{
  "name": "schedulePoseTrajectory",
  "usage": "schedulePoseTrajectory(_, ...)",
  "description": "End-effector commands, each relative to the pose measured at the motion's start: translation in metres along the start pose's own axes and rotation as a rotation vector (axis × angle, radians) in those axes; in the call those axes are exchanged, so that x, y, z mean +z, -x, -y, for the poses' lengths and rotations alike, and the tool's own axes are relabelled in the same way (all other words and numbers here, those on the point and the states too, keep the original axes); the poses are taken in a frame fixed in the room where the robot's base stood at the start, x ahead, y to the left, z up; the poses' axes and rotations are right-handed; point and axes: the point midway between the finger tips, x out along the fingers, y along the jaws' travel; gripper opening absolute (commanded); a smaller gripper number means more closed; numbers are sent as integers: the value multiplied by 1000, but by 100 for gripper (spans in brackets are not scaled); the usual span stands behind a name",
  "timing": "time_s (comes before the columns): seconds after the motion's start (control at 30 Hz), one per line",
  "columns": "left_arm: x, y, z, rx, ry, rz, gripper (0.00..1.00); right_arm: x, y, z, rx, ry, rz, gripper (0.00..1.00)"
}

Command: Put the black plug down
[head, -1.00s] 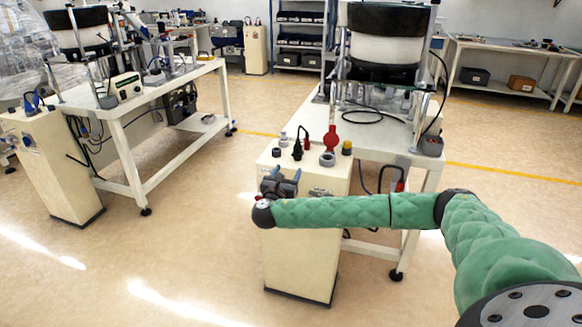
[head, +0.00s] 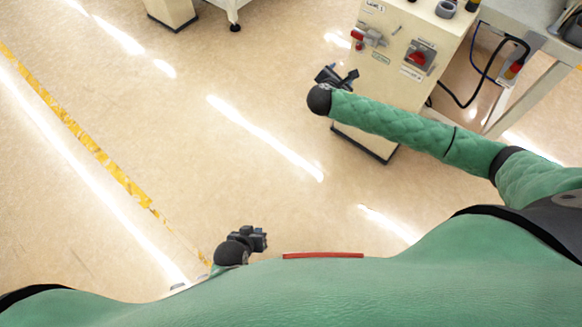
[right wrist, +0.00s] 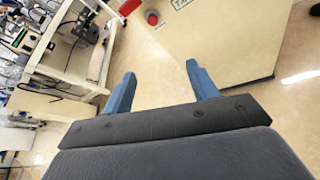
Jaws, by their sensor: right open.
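The black plug cannot be made out in the current views; the cabinet top is mostly cut off by the upper edge of the head view. My right gripper (head: 337,76) is in front of the cream cabinet (head: 400,85), below the level of its top. In the right wrist view my right gripper (right wrist: 162,76) shows two blue fingers spread apart with nothing between them. My left gripper (head: 248,238) hangs low near my body, over the floor; whether its jaws are open is too small to tell.
The cabinet front carries a red knob (head: 357,36) and a red switch (head: 419,58). A grey ring-shaped part (head: 446,9) sits on its top edge. A white table (head: 545,25) with cables stands to the right.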

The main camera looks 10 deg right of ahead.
Motion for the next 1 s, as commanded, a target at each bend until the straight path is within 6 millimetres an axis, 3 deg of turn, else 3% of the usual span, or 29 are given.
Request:
schedulePoseTrajectory(0.03,0,0,0,0,0,0,0,-28,13,5,-3,-51,-64,59)
schedulePoseTrajectory(0.1,0,0,0,0,0,0,0,-59,28,10,-10,-129,-145,59)
schedulePoseTrajectory(0.4,0,0,0,0,0,0,0,-172,103,36,-107,-495,-462,59)
schedulePoseTrajectory(0.7,0,0,0,0,-1,0,0,-253,182,70,-302,-902,-706,59)
schedulePoseTrajectory(1.0,0,0,0,0,-1,0,0,-304,255,112,-571,-1340,-847,59)
